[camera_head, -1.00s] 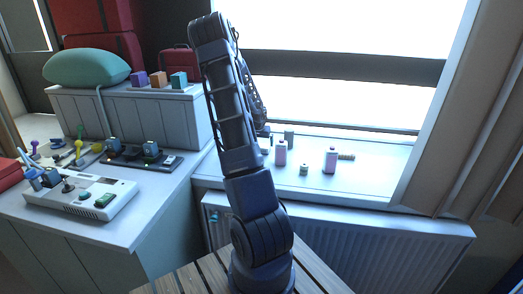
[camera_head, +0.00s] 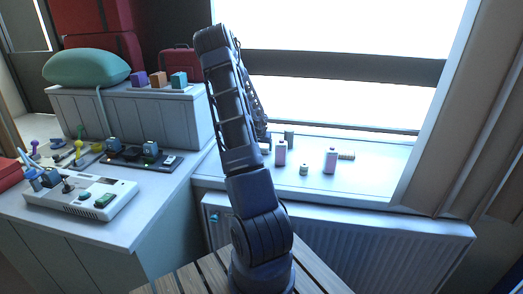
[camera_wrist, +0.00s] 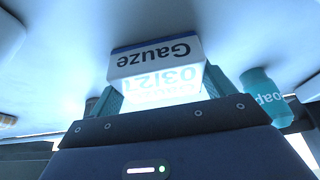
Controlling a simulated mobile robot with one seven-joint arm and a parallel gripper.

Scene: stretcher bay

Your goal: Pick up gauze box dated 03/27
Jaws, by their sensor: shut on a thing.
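A white box with a dark blue edge, the gauze box (camera_wrist: 155,57), is in the wrist view, printed "Gauze" and a date beginning 03/2. Glare washes out the date face, and I cannot read the last digit surely. My gripper (camera_wrist: 162,92) is shut on the box, with a teal finger at each side. In the head view my arm hides the gripper and the box.
A teal bottle marked soap (camera_wrist: 265,97) is close to the right of the gripper. On the windowsill stand two pink bottles (camera_head: 281,153) (camera_head: 330,161), a small jar (camera_head: 303,169) and a tan item (camera_head: 346,155). The sill's right part is clear.

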